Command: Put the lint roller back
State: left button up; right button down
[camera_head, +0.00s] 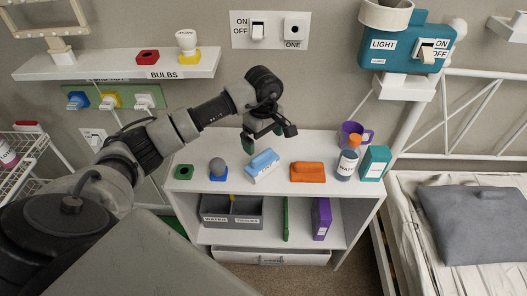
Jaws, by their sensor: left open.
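My left gripper (268,130) is open and empty. It hangs above the back of the white cabinet top (225,150), pointing down. On the top, left to right, are a green block with a dark hole (185,171), a blue-grey round-topped thing on a blue base (218,168), a light-blue and white labelled thing (263,164) and an orange thing (307,172). The gripper is behind and above the light-blue thing, apart from it. I cannot tell for sure which thing is the lint roller. My right gripper is not in view.
A bottle (347,162), teal box (374,163) and purple mug (353,134) crowd the cabinet's right end. Below are a grey divided bin (230,221) and purple box (321,218). A wall shelf (110,66) is left; a bed with a grey pillow (475,222) is right.

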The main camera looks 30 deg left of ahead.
pick_arm(q)
jog(key=shift+r, duration=2.2)
jog(key=shift+d+f, duration=0.1)
